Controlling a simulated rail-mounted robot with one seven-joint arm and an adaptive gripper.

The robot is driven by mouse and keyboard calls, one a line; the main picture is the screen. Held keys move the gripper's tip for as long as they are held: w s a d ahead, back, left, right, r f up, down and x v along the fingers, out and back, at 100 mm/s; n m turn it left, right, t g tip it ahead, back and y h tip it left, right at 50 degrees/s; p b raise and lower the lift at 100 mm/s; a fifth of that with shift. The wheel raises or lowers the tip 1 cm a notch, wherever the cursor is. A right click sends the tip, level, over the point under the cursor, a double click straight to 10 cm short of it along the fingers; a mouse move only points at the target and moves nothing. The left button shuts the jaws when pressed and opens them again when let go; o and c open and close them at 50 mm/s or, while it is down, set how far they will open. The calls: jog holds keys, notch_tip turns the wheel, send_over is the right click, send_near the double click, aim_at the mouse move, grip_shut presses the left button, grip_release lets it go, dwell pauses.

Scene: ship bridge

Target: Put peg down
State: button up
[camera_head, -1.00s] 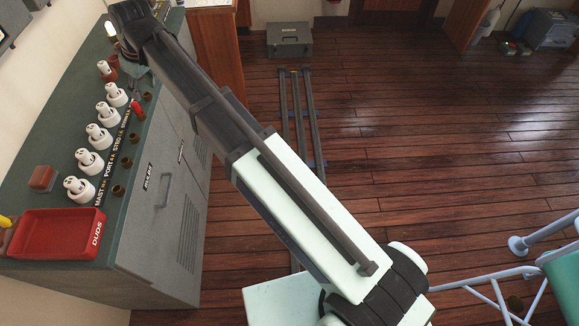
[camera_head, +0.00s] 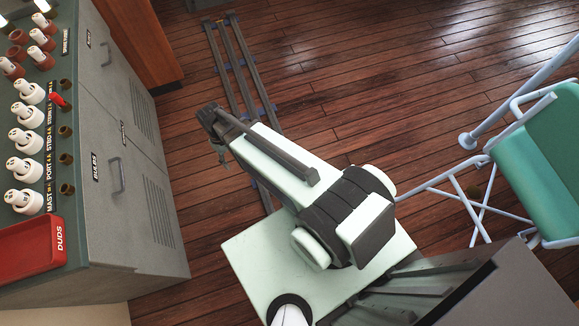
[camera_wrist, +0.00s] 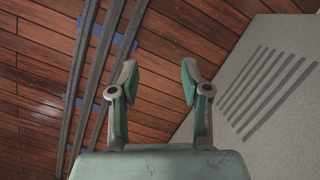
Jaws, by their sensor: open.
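A small red peg (camera_head: 58,99) stands at a slant in the row of small round brass sockets (camera_head: 66,131) along the front edge of the green-topped counter (camera_head: 12,84). Whether it is fully seated cannot be told. My gripper (camera_wrist: 159,80) is open and empty in the wrist view, with green-padded fingers apart over the floor. In the head view my gripper (camera_head: 220,152) is small and partly hidden by my arm. It hangs over the floor, well to the right of the counter and apart from the peg.
Several white bulb holders (camera_head: 24,199) and a red DUDS tray (camera_head: 32,246) stand on the counter. The grey cabinet front (camera_head: 128,170) also shows its vents in the wrist view (camera_wrist: 265,90). A green chair (camera_head: 535,165) stands at right. Open wood floor (camera_head: 360,90) lies between.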

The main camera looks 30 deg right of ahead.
jog(key=s+d+f+m+g, duration=0.1)
jog(key=s+d+f, duration=0.2)
jog(key=s, duration=0.5)
jog(key=s+d+f+m+g, duration=0.1)
jog(key=s+d+f, duration=0.2)
jog(key=s, duration=0.6)
jog(key=s+d+f+m+g, duration=0.1)
jog(key=s+d+f, duration=0.2)
jog(key=s, duration=0.6)
jog(key=shift+g, duration=0.4)
jog(key=shift+f, duration=0.1)
